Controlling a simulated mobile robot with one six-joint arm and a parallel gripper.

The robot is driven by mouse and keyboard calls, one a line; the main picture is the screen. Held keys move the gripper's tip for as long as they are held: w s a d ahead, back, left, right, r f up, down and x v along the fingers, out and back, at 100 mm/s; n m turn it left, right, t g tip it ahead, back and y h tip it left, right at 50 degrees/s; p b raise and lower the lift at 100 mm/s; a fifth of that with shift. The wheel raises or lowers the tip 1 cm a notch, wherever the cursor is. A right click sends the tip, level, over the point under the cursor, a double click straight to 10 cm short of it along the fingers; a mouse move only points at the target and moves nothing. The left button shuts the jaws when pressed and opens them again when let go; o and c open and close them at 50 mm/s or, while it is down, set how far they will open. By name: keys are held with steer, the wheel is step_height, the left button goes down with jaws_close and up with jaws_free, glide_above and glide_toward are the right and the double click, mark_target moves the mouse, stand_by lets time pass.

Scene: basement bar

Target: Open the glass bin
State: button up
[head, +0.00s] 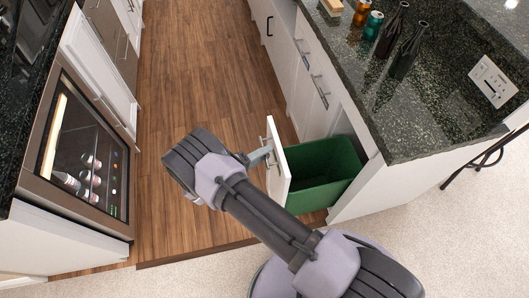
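A green bin (322,168) stands in a pull-out drawer at the end of the right counter. Its white front panel (279,167) is well out from the cabinet, and the bin's open top shows. My gripper (260,156) is at the bar handle (267,150) on the outer face of this panel. Its fingertips overlap the handle in the picture. They are too small and partly hidden to tell whether they are closed around it. My wrist and forearm hide the panel's lower part and some of the floor in front.
Dark bottles (392,31), cans (373,25) and a wooden block (330,7) stand on the right counter (437,90). A glass-fronted drinks fridge (85,150) faces the aisle from the left. The wooden floor (195,70) between the cabinets is clear.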

steer(key=p+v, duration=0.2)
steer(key=v, duration=1.5)
